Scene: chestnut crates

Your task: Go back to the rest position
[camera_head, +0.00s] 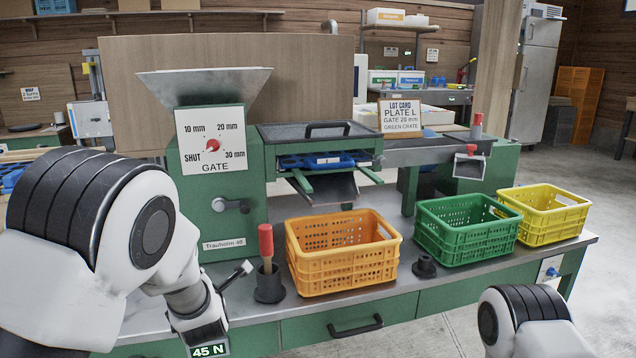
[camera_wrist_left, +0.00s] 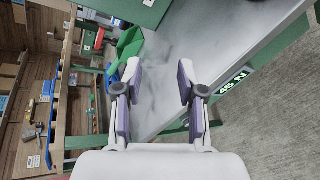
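My left arm comes in from the left in the head view and covers the left end of the bench; its fingers cannot be made out there. In the left wrist view my left gripper (camera_wrist_left: 160,76) is open, with nothing between its fingers, over the grey bench top (camera_wrist_left: 163,108). Only a rounded white and black part of my right arm shows at the lower right of the head view. My right gripper is out of the picture.
The bench holds a green sorting machine (camera_head: 230,222), an orange crate (camera_head: 343,270), a green crate (camera_head: 462,245) and a yellow crate (camera_head: 548,226). A red-handled tool (camera_head: 266,242) stands upright in a black holder (camera_head: 268,286). Open floor (camera_head: 425,338) lies in front.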

